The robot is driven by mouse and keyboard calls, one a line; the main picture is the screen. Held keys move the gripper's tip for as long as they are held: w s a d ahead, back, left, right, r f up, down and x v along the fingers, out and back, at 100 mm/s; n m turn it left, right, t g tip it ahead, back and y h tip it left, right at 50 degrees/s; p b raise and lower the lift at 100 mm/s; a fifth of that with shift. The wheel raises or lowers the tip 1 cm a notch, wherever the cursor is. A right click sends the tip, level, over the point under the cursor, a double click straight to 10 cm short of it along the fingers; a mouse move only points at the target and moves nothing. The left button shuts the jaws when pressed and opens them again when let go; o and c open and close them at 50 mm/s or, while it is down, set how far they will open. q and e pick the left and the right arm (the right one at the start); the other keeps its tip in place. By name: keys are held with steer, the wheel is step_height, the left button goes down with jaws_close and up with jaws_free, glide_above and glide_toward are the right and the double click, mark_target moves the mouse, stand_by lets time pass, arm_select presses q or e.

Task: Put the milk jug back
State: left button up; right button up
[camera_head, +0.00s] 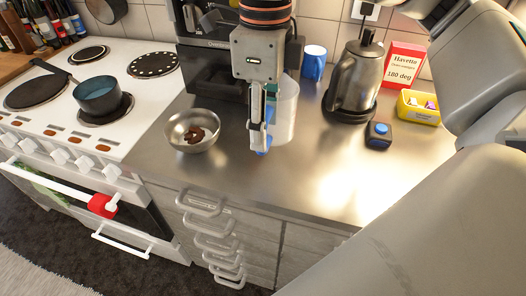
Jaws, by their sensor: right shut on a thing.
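A pale, translucent jug (287,112), which looks like the milk jug, is upright at the middle of the steel worktop. My right gripper (260,142) points down in front of its left side and is shut on it. The gripper hides that side of the jug and the exact grip. A bit of blue shows at the fingertips. I cannot tell whether the jug's base touches the worktop. My left gripper is not in view.
A steel bowl (176,131) with brown pieces is left of the gripper. A kettle (352,78), dark blue-topped box (378,136) and yellow tub (407,108) are right. The front worktop (290,180) is clear.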

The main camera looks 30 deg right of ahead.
steer(key=shift+f+b, duration=0.3)
steer(key=shift+f, duration=3.35)
steer(key=shift+f, duration=0.15)
steer(key=o, duration=1.4)
step_height(320, 180, up, 12)
steer(key=shift+r+p, duration=0.15)
steer(key=shift+p, duration=0.6)
